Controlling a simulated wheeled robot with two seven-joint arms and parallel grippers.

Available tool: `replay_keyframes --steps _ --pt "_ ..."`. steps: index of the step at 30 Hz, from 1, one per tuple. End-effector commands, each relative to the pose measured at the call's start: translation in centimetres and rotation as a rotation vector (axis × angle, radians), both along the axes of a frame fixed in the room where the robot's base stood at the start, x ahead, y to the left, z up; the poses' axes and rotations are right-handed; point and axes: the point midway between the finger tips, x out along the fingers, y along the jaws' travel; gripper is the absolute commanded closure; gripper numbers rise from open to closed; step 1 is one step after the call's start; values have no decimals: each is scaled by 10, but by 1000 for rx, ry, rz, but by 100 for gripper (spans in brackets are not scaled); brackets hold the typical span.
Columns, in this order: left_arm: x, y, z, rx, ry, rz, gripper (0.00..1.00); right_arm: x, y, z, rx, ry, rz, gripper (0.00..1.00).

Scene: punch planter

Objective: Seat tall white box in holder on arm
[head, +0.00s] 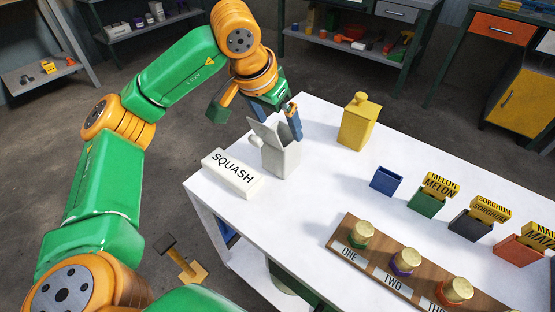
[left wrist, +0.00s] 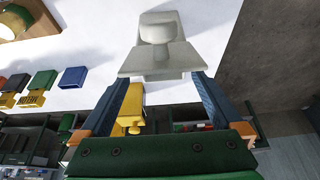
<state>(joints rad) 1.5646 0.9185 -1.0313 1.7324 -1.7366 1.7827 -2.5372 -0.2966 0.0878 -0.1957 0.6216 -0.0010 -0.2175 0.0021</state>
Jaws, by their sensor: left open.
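The tall white box (head: 281,158) stands upright on the white table near its far left edge, with a raised flap at its top and a rounded part on its left side. It also shows in the left wrist view (left wrist: 160,57), just beyond the fingertips. My left gripper (head: 290,122) is above and behind the box, its blue fingers spread. In the left wrist view the gripper (left wrist: 163,82) has nothing clearly held between its fingers. A dark green block (head: 218,112) on an orange bracket juts from my left wrist; I cannot tell whether it is the holder.
A white SQUASH block (head: 232,174) lies left of the box. A yellow bottle (head: 357,124) stands behind right. A blue tray (head: 386,181), labelled bins and a wooden rack (head: 375,256) with capped jars stand on the right. The middle of the table is clear.

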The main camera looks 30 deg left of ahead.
Motion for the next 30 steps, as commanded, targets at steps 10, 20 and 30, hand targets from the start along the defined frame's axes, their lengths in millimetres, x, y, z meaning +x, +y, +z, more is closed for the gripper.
replay_keyframes --steps 10,20,30 --pt "19 -1 -55 0 2 2 0 2 4 -8 7 -7 -6 0" --pt "20 -1 -55 0 2 2 32 5 -6 -8 -10 -11 -3 0" --pt "20 -2 -55 -1 1 3 100 5 -5 -7 -9 -11 -3 0"
